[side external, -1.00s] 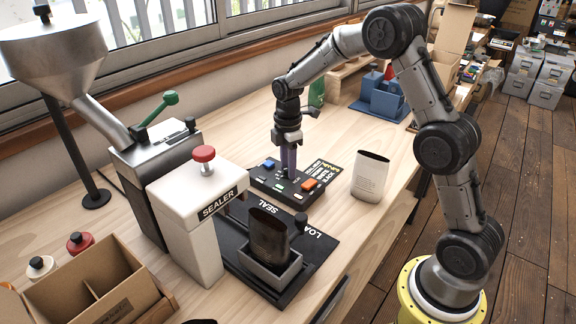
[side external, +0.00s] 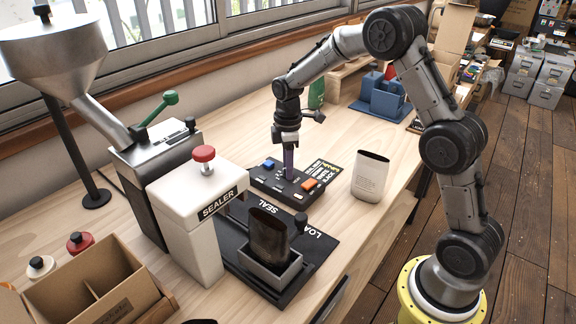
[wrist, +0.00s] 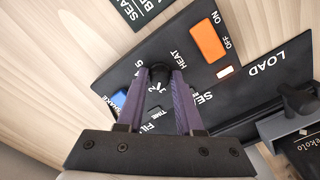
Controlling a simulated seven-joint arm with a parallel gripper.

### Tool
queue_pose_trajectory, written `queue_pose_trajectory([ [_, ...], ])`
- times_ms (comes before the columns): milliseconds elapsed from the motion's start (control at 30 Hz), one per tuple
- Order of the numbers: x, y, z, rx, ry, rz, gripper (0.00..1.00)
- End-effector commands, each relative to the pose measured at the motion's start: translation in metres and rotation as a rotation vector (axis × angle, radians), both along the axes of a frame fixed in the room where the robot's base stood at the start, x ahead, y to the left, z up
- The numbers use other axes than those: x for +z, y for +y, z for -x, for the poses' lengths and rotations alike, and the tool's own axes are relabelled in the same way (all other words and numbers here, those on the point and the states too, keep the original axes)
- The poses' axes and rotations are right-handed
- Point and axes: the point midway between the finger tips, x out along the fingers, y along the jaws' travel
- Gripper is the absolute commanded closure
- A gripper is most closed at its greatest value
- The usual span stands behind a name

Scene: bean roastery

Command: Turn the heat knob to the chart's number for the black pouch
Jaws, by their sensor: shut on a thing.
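The black control box (side external: 272,184) lies on the bench with an orange switch, a blue button and a heat knob. In the wrist view, the knob (wrist: 159,71) sits beside the word HEAT, with dial numbers partly hidden around it; its pointer is not readable. My gripper (wrist: 161,76) points down with its purple fingers shut on the knob; it also shows in the side view (side external: 289,178). The chart (side external: 319,172) is a black card with coloured lines behind the box, too small to read. A dark pouch (side external: 268,236) stands upright in a grey holder (side external: 257,270).
The white sealer (side external: 187,228) with a red knob stands left of the box. A white printed pouch (side external: 370,177) stands to the right. A cardboard box (side external: 120,305) is at front left. A blue block-like fixture (side external: 383,97) is farther back.

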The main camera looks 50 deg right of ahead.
Motion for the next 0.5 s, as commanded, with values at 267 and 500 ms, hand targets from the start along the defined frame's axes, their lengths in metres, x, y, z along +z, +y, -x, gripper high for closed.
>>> queue_pose_trajectory([
  [267,0.0014,0.0,-0.0004,-0.264,-0.002,0.001,1.0],
  [500,0.0011,0.0001,-0.0002,-0.467,-0.001,0.0,1.0],
])
